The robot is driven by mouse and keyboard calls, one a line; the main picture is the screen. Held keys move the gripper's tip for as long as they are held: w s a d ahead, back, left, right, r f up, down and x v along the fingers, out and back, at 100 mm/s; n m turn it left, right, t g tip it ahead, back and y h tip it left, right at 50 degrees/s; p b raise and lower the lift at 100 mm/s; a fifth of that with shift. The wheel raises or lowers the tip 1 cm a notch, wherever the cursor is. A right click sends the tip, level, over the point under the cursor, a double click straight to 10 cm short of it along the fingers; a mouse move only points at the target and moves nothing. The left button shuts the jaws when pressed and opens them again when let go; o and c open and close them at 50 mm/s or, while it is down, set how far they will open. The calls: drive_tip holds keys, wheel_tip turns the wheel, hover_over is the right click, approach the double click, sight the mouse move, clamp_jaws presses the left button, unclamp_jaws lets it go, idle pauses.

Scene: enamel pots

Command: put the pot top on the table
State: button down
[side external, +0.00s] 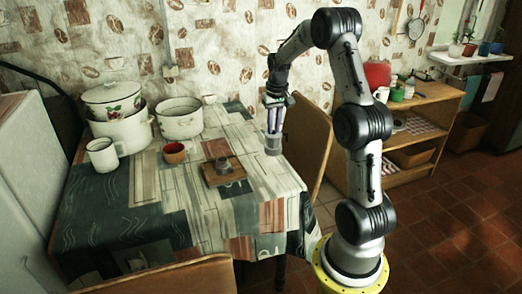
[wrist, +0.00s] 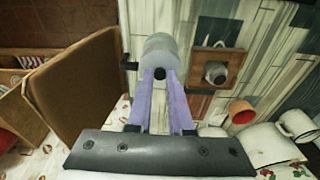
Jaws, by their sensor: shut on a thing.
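My gripper (side external: 273,128) is shut on a grey, roughly cylindrical metal piece (side external: 272,145), which looks like the pot top. In the wrist view the purple fingers (wrist: 160,76) close on this grey piece (wrist: 160,48), and a small dark part sticks out at its left. It hangs near the table's right edge; its exact height over the cloth is hard to tell. A grey metal pot base (side external: 222,164) stands on a square wooden board (side external: 236,177) on the table (side external: 150,205). The base also shows in the wrist view (wrist: 215,72).
A chair (side external: 309,132) stands close at the right edge. The cloth right of the board is clear.

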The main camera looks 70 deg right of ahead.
drive_tip(key=w+d+f, duration=0.8)
drive_tip(key=f, duration=0.4)
drive_tip(key=shift+w+d, duration=0.3)
drive_tip(key=shift+d, duration=0.1)
drive_tip(key=shift+f, duration=0.2)
drive_tip(key=c, duration=0.8)
unclamp_jaws()
drive_tip(key=shift+f, duration=0.1)
